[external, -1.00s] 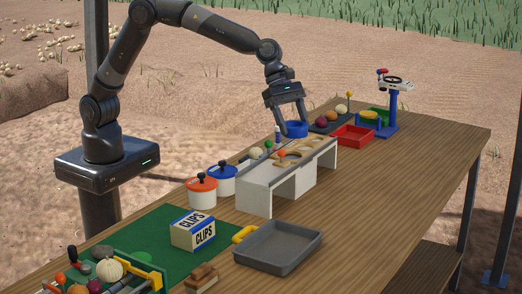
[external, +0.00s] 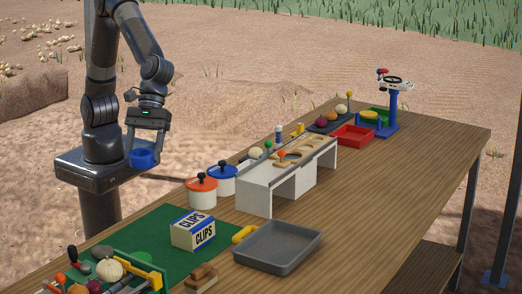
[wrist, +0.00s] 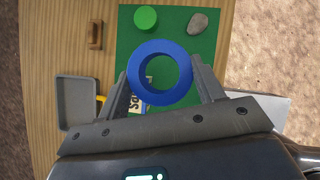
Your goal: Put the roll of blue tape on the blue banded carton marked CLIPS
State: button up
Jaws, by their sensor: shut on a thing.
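The roll of blue tape (external: 144,158) is held between the fingers of my gripper (external: 146,150), in the air left of the table. In the wrist view the tape roll (wrist: 160,57) shows as a blue ring between the two fingers of my gripper (wrist: 165,80). The carton marked CLIPS (external: 193,231), white and tan with a blue band, stands upright on the green mat (external: 150,222). In the wrist view the carton (wrist: 135,105) is mostly hidden behind the tape and a finger.
A grey tray (external: 278,248) lies right of the carton. Orange-lidded (external: 202,192) and blue-lidded (external: 222,180) pots stand behind it, near a white stand (external: 270,185). A crate of vegetables and tools (external: 108,275) is at the front left. The carton's top is clear.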

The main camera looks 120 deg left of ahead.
notch_tip(320, 180, down, 5)
send_over(190, 223)
jog(key=a, duration=0.3)
jog(key=f, duration=0.7)
jog(key=shift+s+d+f, duration=0.15)
jog(key=shift+s+d, duration=0.1)
jog(key=shift+s, duration=0.15)
jog(key=shift+f, duration=1.9)
jog(key=shift+f, duration=0.15)
jog(key=o, duration=1)
jog(key=shift+c, duration=0.2)
